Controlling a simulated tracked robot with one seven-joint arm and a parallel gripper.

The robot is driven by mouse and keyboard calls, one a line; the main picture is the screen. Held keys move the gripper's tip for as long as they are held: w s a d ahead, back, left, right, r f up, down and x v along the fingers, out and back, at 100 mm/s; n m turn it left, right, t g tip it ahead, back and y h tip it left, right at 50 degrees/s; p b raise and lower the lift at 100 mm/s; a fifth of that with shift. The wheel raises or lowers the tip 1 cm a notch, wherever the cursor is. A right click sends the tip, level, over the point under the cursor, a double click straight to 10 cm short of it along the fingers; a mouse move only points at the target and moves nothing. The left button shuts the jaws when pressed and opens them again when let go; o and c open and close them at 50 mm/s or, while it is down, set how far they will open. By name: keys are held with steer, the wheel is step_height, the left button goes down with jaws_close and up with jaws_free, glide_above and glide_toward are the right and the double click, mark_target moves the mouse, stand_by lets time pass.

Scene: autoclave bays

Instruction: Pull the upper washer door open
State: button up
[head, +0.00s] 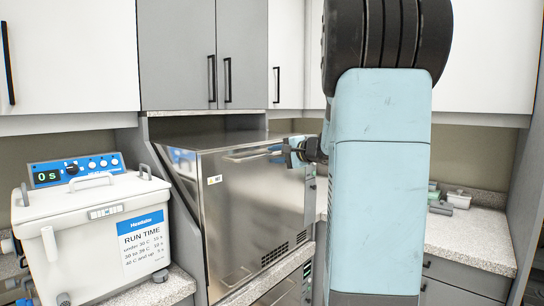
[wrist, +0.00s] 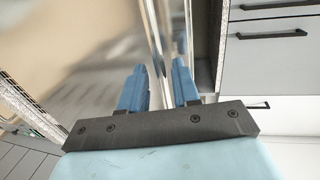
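The upper washer is a steel box; its broad front door (head: 255,205) looks shut in the head view. A horizontal bar handle (head: 242,157) runs along the top of the door. My gripper (head: 284,152) is at the right end of this handle in the head view, partly hidden by my arm. In the wrist view my two blue fingers (wrist: 160,82) stand apart, one on each side of the shiny handle bar (wrist: 155,40). Narrow gaps seem to show between bar and fingers, so the gripper looks open around it.
A white lidded bath (head: 95,235) with a blue control unit (head: 75,168) stands left of the washer. A speckled counter (head: 465,240) with small containers (head: 458,199) is at the right. Grey drawers (wrist: 265,55) show at the right in the wrist view. Cupboards hang above.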

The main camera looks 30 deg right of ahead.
steer(key=shift+x, duration=1.1)
steer(key=shift+c, duration=0.3)
jaws_close()
